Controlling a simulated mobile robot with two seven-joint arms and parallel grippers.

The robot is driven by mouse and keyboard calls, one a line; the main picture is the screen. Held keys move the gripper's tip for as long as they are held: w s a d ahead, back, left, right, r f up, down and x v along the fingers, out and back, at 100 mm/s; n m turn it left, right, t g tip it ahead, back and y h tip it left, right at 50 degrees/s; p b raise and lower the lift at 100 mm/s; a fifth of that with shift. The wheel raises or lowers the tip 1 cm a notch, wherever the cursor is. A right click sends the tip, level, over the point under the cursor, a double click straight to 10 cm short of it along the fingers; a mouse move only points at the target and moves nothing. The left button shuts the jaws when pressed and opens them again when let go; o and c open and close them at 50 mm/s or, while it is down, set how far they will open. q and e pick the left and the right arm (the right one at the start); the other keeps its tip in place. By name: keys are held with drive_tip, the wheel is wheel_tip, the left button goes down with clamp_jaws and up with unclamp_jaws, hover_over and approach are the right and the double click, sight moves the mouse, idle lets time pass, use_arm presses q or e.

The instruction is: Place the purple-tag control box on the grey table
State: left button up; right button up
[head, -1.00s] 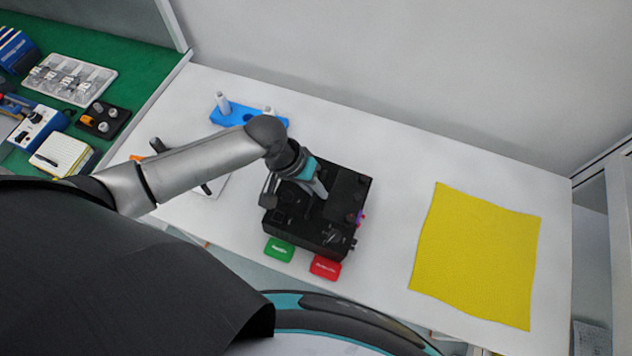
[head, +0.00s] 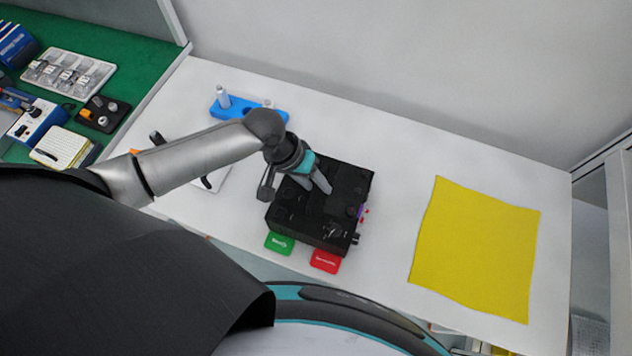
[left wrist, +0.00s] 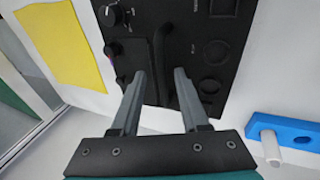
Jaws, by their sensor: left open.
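The black control box (head: 340,187) stands on the white-grey table (head: 395,140), with a small purple patch on its right side in the head view. My left gripper (head: 318,188) is over the top of the box, fingers apart. In the left wrist view the box (left wrist: 205,60) fills the upper middle, showing knobs, round sockets and a raised bar-like handle. The open fingers of my left gripper (left wrist: 160,80) point at the box, one on each side of the bar's lower part. I cannot tell whether they touch it. My right gripper is not in view.
A yellow cloth (head: 475,248) lies to the right. A green block (head: 280,243) and a red block (head: 326,261) sit at the box's front edge. A blue holder (head: 240,110) stands behind left. A green bench (head: 130,60) with parts is at far left. Table between box and cloth is clear.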

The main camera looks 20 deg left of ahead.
use_arm(q)
drive_tip(key=p+v, duration=0.1)
drive_tip(key=v, duration=1)
drive_tip(key=shift+p, duration=0.3)
drive_tip(key=shift+s, duration=0.1)
